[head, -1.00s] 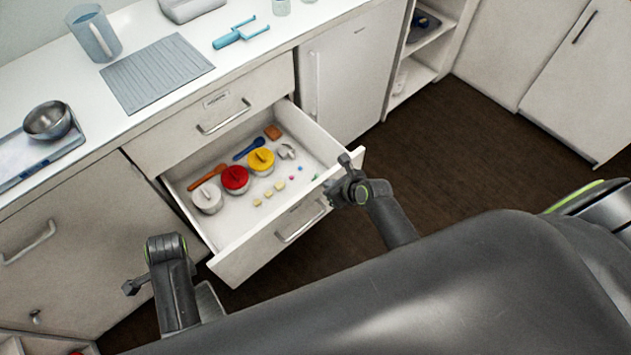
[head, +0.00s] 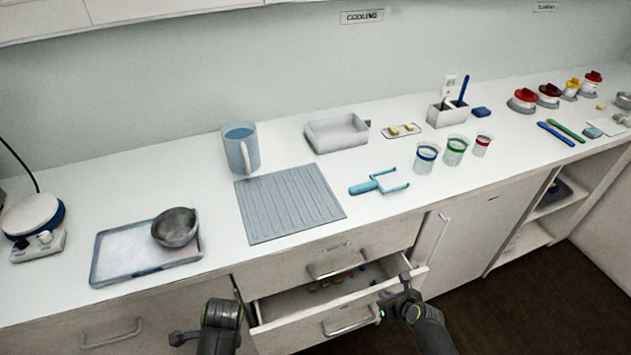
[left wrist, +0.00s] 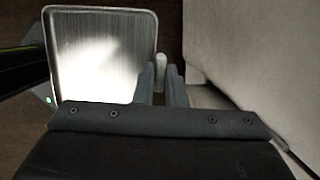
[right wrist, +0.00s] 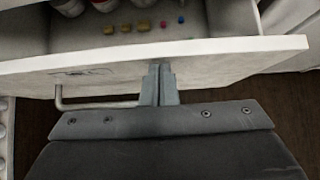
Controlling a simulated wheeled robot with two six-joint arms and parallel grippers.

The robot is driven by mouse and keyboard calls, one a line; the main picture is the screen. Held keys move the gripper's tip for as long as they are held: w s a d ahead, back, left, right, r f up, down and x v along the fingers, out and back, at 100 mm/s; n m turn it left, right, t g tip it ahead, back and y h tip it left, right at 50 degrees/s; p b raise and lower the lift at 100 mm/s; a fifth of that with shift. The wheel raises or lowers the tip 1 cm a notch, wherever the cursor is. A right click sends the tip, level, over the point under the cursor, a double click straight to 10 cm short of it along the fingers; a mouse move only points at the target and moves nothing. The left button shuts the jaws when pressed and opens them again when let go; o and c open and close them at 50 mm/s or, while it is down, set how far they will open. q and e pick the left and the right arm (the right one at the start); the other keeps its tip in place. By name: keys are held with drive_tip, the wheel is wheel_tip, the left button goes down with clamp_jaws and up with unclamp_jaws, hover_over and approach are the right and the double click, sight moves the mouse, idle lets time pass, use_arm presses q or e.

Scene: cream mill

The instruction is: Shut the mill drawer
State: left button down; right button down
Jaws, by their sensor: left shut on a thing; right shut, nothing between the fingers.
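The white drawer (head: 340,322) is partly open below a closed drawer. Its bar handle (head: 350,328) is on the front, and small coloured pieces (head: 325,285) show inside. My right gripper (head: 405,279) is shut and empty at the right part of the drawer front. In the right wrist view its fingertips (right wrist: 160,70) meet the outer face of the front (right wrist: 200,62), apparently touching. My left gripper (head: 183,337) is low, left of the drawer. In the left wrist view its fingers (left wrist: 161,85) are shut on a small pale grip (left wrist: 161,70), beside a shiny metal plate (left wrist: 95,50); whether they join is unclear.
The counter above holds a tray (head: 105,270) with a metal bowl (head: 175,228), a blue jug (head: 241,150), a ribbed mat (head: 290,205), a blue two-pronged tool (head: 375,185) and several cups. An open shelf (head: 545,200) is at the right. Dark floor (head: 500,300) is free at lower right.

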use_arm(q)
drive_tip(key=shift+f, duration=0.3)
use_arm(e)
drive_tip(key=shift+w+a, duration=0.3)
drive_tip(key=shift+w, duration=0.5)
drive_tip(key=shift+w+a, duration=0.3)
drive_tip(key=shift+w, duration=0.55)
drive_tip(key=shift+w+a, duration=0.3)
drive_tip(key=shift+w, duration=0.5)
use_arm(q)
drive_tip(key=shift+r, duration=0.1)
use_arm(e)
drive_tip(key=shift+s, duration=0.1)
